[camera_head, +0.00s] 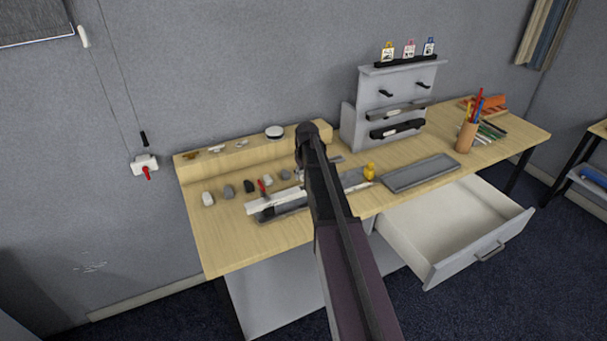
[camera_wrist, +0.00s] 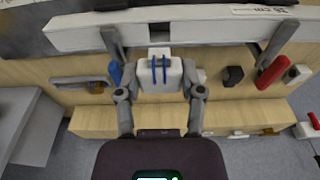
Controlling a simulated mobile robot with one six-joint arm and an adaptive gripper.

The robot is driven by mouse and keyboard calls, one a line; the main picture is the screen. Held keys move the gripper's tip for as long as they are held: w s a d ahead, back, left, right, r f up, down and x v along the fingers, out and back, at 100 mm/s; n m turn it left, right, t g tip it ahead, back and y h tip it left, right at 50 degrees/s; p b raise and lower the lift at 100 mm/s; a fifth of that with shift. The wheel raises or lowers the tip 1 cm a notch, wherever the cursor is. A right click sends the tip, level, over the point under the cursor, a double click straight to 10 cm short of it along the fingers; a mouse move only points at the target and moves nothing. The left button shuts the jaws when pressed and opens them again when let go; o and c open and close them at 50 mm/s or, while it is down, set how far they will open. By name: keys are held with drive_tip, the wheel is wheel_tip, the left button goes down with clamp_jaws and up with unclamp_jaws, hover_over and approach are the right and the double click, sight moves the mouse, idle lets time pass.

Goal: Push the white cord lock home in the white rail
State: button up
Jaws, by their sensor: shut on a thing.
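In the wrist view my gripper (camera_wrist: 160,88) is shut on a white cord lock (camera_wrist: 161,76) with two blue strands across its face. The white rail (camera_wrist: 190,32) runs across the top of that view. The lock's far end is close to the rail's near edge; I cannot tell whether they touch. Grey clamp arms with a blue handle (camera_wrist: 115,73) and a red handle (camera_wrist: 271,74) stand at the rail. In the head view the rail (camera_head: 275,201) lies on the table, left of my arm. My arm hides the held lock there.
A raised wooden ledge (camera_head: 225,167) lies at the back. A grey tray (camera_head: 420,173) and an open drawer (camera_head: 455,225) are to the right.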

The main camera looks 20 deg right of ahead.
sight(302, 172)
drive_tip(key=shift+f+b, duration=1)
drive_tip(key=shift+f, duration=0.25)
drive_tip(key=shift+f+b, duration=1.25)
idle(1.4)
drive_tip(key=o, duration=1.2)
drive_tip(key=shift+r, duration=0.25)
wheel_tip(302, 172, up, 8)
drive_tip(key=p, duration=0.8)
drive_tip(key=shift+f, duration=0.1)
drive_tip(key=shift+g, duration=0.9)
drive_tip(key=s+a, duration=0.7)
drive_tip(key=s, duration=0.1)
drive_tip(key=s+a+f+b, duration=0.1)
drive_tip(key=s+a, duration=0.6)
drive_tip(key=s, duration=0.2)
drive_tip(key=s+a+f+b, duration=0.1)
drive_tip(key=s+a, duration=0.6)
drive_tip(key=s, duration=0.1)
drive_tip(key=shift+s+a+f, duration=0.2)
drive_tip(key=shift+s, duration=0.2)
